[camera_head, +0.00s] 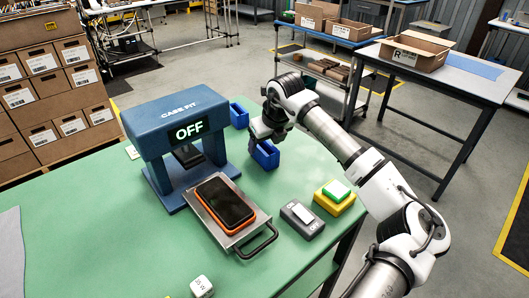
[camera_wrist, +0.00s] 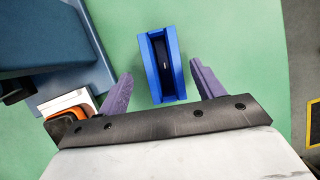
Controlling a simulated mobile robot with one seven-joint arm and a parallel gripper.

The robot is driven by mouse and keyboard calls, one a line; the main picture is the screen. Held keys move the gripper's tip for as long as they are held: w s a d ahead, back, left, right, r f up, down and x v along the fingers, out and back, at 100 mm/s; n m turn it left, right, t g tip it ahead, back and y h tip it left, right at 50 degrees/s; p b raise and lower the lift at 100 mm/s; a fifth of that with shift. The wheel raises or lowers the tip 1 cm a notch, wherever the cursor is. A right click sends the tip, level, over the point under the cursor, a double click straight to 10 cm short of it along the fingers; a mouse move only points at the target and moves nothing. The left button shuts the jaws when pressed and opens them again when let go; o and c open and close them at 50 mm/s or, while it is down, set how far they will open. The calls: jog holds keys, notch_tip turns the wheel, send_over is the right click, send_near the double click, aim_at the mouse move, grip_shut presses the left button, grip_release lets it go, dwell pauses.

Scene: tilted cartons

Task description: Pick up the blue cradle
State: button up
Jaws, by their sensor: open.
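A blue cradle (camera_head: 265,154) stands on the green table, to the right of the blue press. In the wrist view the cradle (camera_wrist: 172,58) is upright in the picture, with a dark slot along its middle. My gripper (camera_head: 266,136) is over the cradle in the head view and hides part of it. In the wrist view my gripper (camera_wrist: 160,78) is open, its two purple fingers on either side of the cradle's near end. Green gaps show between the cradle and both fingers, so neither touches it. A second blue cradle-like piece (camera_head: 239,115) stands farther back, beside the press.
The blue "CASE FIT" press (camera_head: 150,125) reads OFF and stands close left of my gripper. A phone in an orange case (camera_head: 225,201) lies on a metal tray (camera_head: 250,233) in front. A grey switch (camera_head: 302,218) and a yellow block with green button (camera_head: 335,194) stand right.

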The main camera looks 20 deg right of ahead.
aim_at(263, 150)
jog(key=shift+d+p+x, duration=0.2)
jog(key=shift+p+x, duration=0.8)
jog(key=shift+x, duration=1.6)
jog(key=shift+w, duration=0.1)
jog(key=c, duration=1.1)
jog(key=shift+r, duration=0.1)
